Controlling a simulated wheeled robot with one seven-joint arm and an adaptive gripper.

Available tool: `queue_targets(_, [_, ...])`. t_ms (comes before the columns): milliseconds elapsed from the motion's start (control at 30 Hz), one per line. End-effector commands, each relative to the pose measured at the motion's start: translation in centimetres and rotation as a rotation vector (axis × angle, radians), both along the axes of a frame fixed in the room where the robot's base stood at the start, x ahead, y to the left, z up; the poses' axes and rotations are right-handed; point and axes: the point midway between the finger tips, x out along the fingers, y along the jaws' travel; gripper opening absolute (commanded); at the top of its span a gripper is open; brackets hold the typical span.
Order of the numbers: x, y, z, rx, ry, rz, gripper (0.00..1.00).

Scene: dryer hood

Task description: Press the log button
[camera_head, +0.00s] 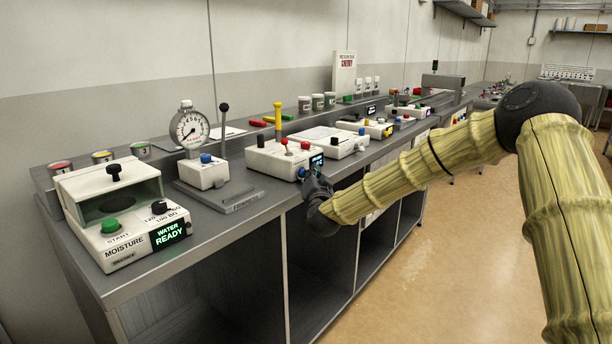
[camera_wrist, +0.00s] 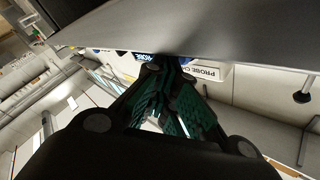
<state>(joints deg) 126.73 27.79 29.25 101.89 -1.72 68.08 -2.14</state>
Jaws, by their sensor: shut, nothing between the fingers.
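My gripper (camera_head: 316,183) is in front of a white box (camera_head: 275,158) on the bench, close to its right front corner. The box has red and blue buttons, a yellow post and a small lit display (camera_head: 316,162). No button label reading "log" is legible in either view, so I cannot tell which button it is. In the wrist view, my gripper (camera_wrist: 168,66) is shut and empty, its fingertips near a white panel (camera_wrist: 208,73) lettered "PROBE C…" and blue parts. A dark surface covers the top of that view. I cannot tell whether the fingertips touch anything.
A moisture unit (camera_head: 122,215) with a green start button and "WATER READY" display stands at the near left. A dial gauge stand (camera_head: 200,165) with a lever is beside it. More boxes line the bench (camera_head: 150,275) farther back. The floor (camera_head: 470,250) to the right is clear.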

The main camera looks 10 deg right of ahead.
Motion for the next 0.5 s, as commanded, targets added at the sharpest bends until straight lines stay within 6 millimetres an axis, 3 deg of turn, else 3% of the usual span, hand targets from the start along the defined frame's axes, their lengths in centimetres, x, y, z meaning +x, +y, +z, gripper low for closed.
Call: queue_targets(500, [0.4, 0.27, 0.03, 0.0, -0.001, -0.001, 0.0])
